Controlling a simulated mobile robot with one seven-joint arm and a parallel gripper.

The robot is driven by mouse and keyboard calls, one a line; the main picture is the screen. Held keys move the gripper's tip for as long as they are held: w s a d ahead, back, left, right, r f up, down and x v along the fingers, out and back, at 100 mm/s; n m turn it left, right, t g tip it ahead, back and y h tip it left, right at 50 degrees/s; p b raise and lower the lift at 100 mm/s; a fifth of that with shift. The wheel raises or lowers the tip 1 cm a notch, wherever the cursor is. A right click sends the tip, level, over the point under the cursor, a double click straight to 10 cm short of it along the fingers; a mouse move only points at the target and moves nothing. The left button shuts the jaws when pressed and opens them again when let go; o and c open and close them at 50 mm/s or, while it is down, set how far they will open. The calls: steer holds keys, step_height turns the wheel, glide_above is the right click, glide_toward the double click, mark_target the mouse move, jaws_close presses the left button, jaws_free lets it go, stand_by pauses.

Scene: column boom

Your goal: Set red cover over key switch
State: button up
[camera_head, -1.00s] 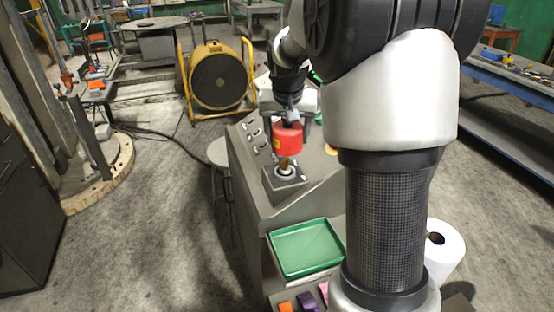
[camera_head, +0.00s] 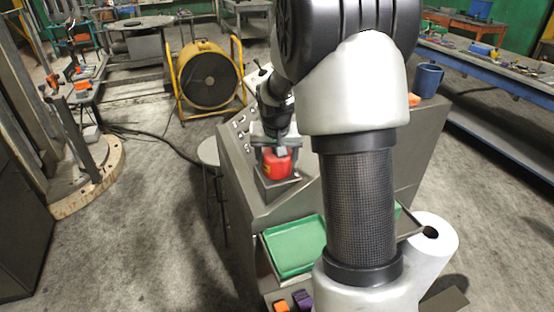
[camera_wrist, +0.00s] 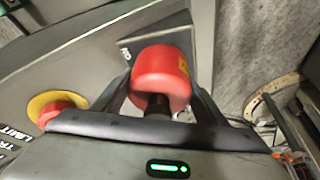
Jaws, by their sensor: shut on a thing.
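The red cover (camera_head: 276,165) is held upright between the fingers of my gripper (camera_head: 276,152), over the grey box (camera_head: 272,189) of the key switch on the sloped console. The key itself is hidden by the cover. I cannot tell whether the cover touches the box or hangs just above it. In the wrist view the cover (camera_wrist: 160,72) sits between the two dark fingers of my gripper (camera_wrist: 163,88), which are shut on it.
A red stop button on a yellow disc (camera_wrist: 58,110) shows beside the gripper in the wrist view. A green tray (camera_head: 292,246) lies at the console's front. A white roll (camera_head: 436,240) is at the right. A blue mug (camera_head: 428,79) stands at the console's back right.

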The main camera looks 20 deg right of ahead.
steer(key=o, duration=0.7)
steer(key=shift+f, duration=0.15)
steer(key=o, duration=0.5)
steer(key=shift+c, duration=0.2)
